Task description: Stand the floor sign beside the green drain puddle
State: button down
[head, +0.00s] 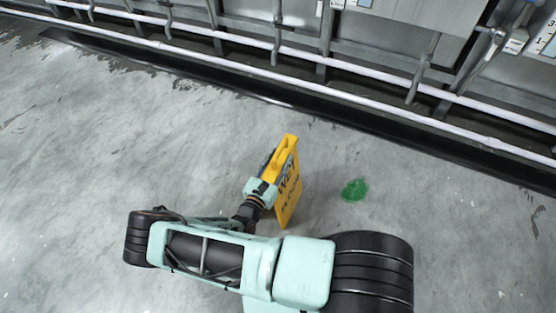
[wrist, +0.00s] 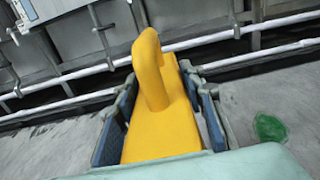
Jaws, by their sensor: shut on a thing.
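The yellow floor sign (head: 289,186) is upright just left of the green puddle (head: 354,189) in the head view, with a clear gap of floor between them. Dark lettering shows on its face. My gripper (head: 268,172) is shut on the sign near its top, from the left side. In the wrist view the sign's yellow top and handle (wrist: 152,75) sit between the two blue-grey finger pads of my gripper (wrist: 160,125). The green puddle also shows at the right in the wrist view (wrist: 270,129). Whether the sign's base touches the floor is unclear.
A dark floor channel (head: 300,108) and white pipes (head: 250,52) run along the machine frames at the back. The grey concrete floor (head: 100,120) around the sign and puddle is open.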

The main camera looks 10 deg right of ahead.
jog(key=c, duration=1.3)
grip_release()
jog(key=shift+f, duration=0.1)
jog(key=shift+o, duration=0.2)
